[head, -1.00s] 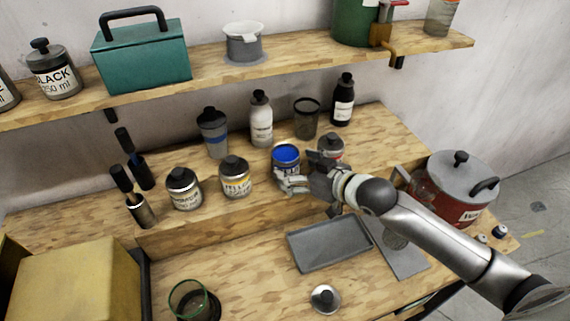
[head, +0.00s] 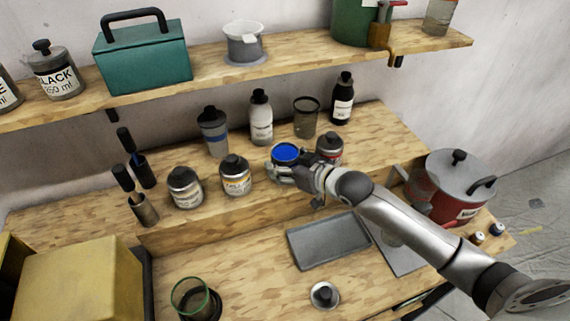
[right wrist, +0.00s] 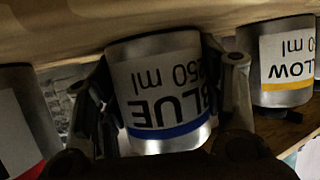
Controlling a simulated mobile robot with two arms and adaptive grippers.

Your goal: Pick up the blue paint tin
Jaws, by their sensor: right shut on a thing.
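The blue paint tin (head: 286,153) is open, with blue paint showing at its top, and is on or just over the raised wooden step. In the right wrist view the tin (right wrist: 160,90) appears upside down with its BLUE 250 ml label facing me. My right gripper (head: 287,172) is shut on the tin, a finger on each side of it. Its fingers also show in the right wrist view (right wrist: 165,105). I cannot tell whether the tin is clear of the step. My left gripper is not in view.
The yellow tin (head: 236,176) stands left of the blue one. A red-labelled tin (head: 330,148) stands close on the right, beside my gripper. Bottles and a dark cup (head: 306,118) stand behind. A grey tray (head: 329,240) lies on the lower bench, and a shelf (head: 270,70) runs above.

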